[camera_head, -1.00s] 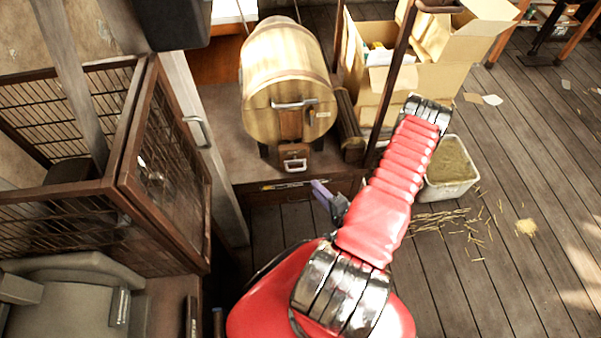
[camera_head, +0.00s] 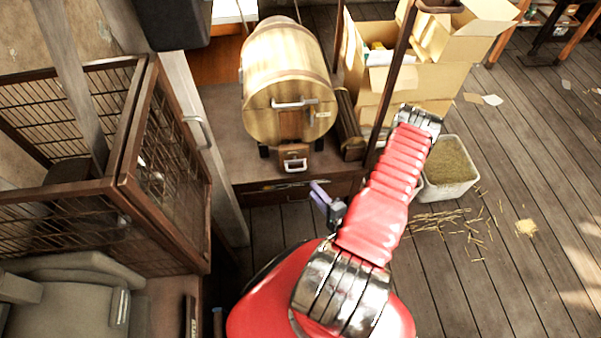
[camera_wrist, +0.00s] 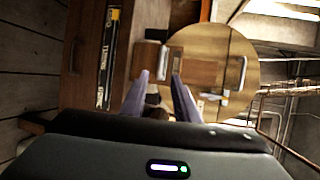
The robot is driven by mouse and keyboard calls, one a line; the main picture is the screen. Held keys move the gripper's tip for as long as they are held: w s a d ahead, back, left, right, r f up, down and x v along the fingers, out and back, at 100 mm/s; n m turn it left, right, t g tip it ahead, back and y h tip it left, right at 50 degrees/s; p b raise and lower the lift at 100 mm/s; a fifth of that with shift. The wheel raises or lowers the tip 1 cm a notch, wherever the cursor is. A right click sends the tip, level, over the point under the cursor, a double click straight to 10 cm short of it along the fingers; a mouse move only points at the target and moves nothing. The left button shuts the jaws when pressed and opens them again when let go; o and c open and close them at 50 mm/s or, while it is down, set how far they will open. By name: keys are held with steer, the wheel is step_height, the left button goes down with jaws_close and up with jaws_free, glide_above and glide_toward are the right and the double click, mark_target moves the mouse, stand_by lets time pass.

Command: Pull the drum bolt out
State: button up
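The wooden drum (camera_head: 289,70) lies on its side on a low bench, its round end facing me. A silver handle-shaped bolt (camera_head: 294,104) crosses the upper part of that end. In the wrist view the drum face (camera_wrist: 205,45) appears turned sideways, with the bolt (camera_wrist: 241,73) at the right. My gripper (camera_head: 319,190) is below and in front of the drum, apart from it. Its two purple fingers (camera_wrist: 160,88) are spread with nothing held between them. The bolt lies to the right of the fingers in the wrist view.
A small wooden block with a silver handle (camera_head: 294,164) sits below the drum face. An open wire cage door (camera_head: 172,165) stands left. Cardboard boxes (camera_head: 420,75) and a bin of grain (camera_head: 450,170) are right. A dark post (camera_head: 392,85) rises beside the drum.

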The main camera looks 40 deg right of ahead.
glide_toward(294, 157)
steer(key=shift+w+a+f, duration=0.35)
steer(key=shift+w+f, duration=0.3)
steer(key=shift+w+a+f, duration=0.4)
steer(key=shift+w+f, duration=0.25)
steer(key=shift+w, duration=0.05)
jaws_close()
steer(key=shift+s+f, duration=0.1)
